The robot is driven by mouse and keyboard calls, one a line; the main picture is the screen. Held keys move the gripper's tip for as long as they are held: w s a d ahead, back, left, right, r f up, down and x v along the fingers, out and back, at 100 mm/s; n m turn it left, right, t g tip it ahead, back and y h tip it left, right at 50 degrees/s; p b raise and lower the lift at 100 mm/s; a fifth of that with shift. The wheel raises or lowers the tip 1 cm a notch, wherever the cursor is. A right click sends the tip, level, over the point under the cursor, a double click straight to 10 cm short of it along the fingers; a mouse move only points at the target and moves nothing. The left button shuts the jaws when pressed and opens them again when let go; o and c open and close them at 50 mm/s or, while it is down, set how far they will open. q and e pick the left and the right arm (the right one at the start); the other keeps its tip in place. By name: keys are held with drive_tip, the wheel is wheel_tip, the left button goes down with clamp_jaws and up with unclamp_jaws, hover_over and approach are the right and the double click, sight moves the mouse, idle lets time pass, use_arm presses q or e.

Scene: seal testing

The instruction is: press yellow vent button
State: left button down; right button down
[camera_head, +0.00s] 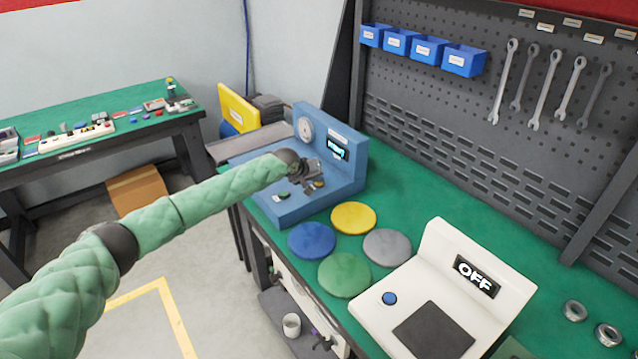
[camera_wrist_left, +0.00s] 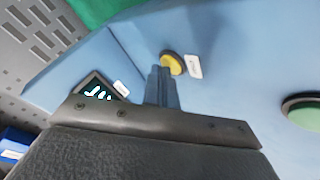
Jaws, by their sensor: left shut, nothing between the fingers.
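The blue seal tester (camera_head: 352,172) stands on the green bench, with a round gauge and a small lit display on its upright back. The yellow vent button (camera_wrist_left: 173,63) is on its blue base, beside a small white label; it also shows in the head view (camera_head: 319,184). My left gripper (camera_head: 316,174) is shut and empty, over the tester's base. In the wrist view its fingertips (camera_wrist_left: 163,72) are right beside the yellow button; I cannot tell whether they touch it. A green button (camera_wrist_left: 303,110) is at the right. My right gripper is not in view.
Yellow, blue, grey and green discs (camera_head: 344,275) lie in front of the tester. A white device (camera_head: 512,276) reading OFF stands nearer, with metal rings (camera_head: 574,310) to its right. A pegboard (camera_head: 432,110) with wrenches and blue bins rises behind.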

sight(317, 184)
use_arm(q)
drive_tip(key=shift+r+p, duration=0.4)
drive_tip(key=shift+r, duration=0.3)
drive_tip(key=shift+r+p, duration=1.75)
drive_tip(key=shift+r, duration=0.8)
